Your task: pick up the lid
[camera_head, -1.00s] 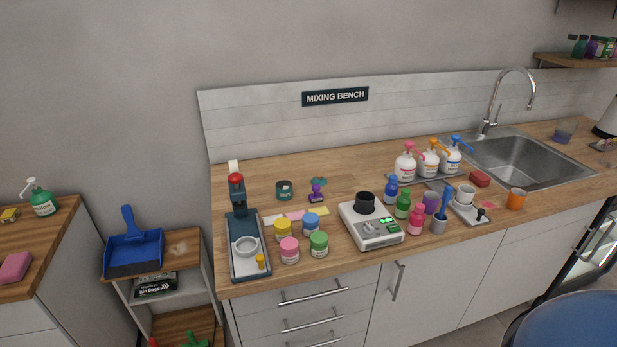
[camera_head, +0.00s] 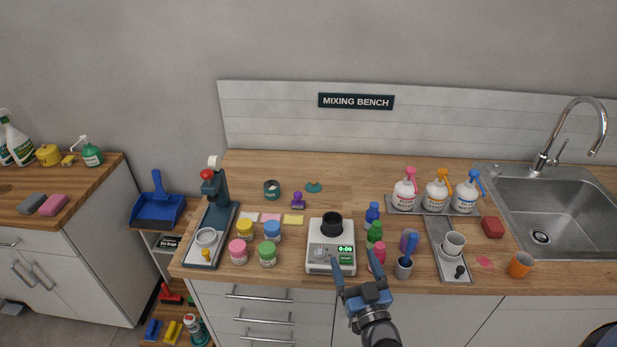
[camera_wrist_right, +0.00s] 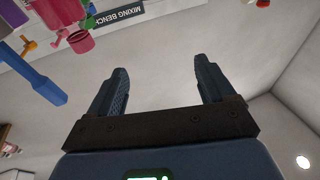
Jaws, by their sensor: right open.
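I cannot tell for certain which thing is the lid. A small flat teal piece (camera_head: 314,187) lies on the mixing bench behind the purple stamp-like thing (camera_head: 299,201). Four small jars with coloured tops stand at the front left: yellow (camera_head: 245,229), blue (camera_head: 272,232), pink (camera_head: 238,252) and green (camera_head: 267,254). My right gripper (camera_head: 360,276) is open and empty at the bench's front edge, by the white scale (camera_head: 322,258). Its spread fingers (camera_wrist_right: 161,68) show in the right wrist view with nothing between them. My left gripper is not in view.
A dark teal pot (camera_head: 271,190) stands left of the teal piece. A press-like stand (camera_head: 210,218) is at the bench's left end. Bottles and a blue-handled cup (camera_head: 404,268) stand close right of my gripper. The sink (camera_head: 565,215) is farther right. The rear middle is mostly clear.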

